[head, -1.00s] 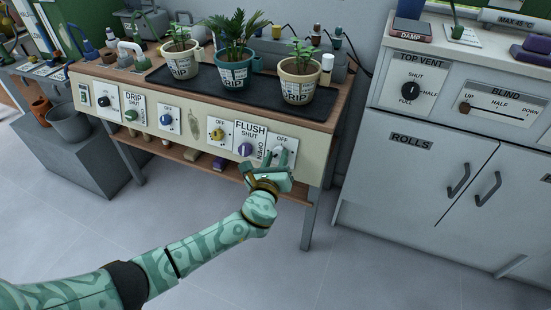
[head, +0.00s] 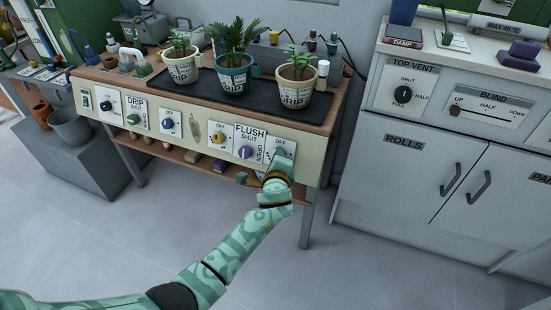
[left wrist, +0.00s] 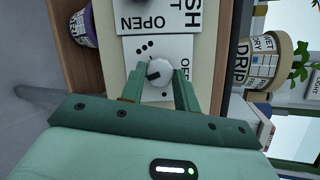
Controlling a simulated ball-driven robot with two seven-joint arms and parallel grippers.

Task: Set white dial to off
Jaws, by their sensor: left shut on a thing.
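The white dial (left wrist: 158,70) sits on a white plate marked OFF on the cream panel. In the left wrist view my left gripper (left wrist: 159,76) is shut on the dial, with one green finger on each side of it. A small dark mark shows on the dial's face; where it points is hard to tell. In the head view my left gripper (head: 280,160) is at the right end of the panel and hides the dial. The OFF plate (head: 281,142) shows just above it. My right gripper is not in view.
The purple FLUSH dial (head: 245,152) is close by on the left, with a yellow dial (head: 219,138) beyond it. Potted plants (head: 295,90) stand on a black tray above. A white cabinet (head: 410,160) stands to the right, past a floor gap.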

